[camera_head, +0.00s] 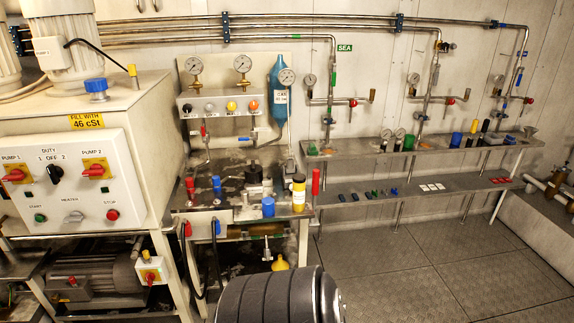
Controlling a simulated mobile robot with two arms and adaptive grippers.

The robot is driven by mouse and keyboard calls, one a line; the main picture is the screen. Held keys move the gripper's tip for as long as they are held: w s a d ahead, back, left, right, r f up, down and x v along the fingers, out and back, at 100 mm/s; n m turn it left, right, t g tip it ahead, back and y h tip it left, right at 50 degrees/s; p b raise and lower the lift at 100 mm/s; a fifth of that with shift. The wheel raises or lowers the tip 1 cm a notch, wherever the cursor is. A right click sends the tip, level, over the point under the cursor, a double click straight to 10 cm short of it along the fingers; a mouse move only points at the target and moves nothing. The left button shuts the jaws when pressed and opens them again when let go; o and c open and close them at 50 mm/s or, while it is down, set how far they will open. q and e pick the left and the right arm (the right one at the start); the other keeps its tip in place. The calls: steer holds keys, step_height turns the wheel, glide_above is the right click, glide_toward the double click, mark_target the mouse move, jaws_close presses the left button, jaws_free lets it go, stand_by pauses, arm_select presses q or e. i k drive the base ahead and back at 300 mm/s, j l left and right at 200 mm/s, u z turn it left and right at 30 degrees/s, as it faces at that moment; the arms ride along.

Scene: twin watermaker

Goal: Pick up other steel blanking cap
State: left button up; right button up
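I cannot make out a steel blanking cap for certain in the head view; at this distance the small parts are too small to identify. Neither of my grippers is in view.
A control cabinet (130,180) fills the left. The right floor (440,265) is clear.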

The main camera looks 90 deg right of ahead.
mark_target(245, 193)
steer(key=z, duration=2.45)
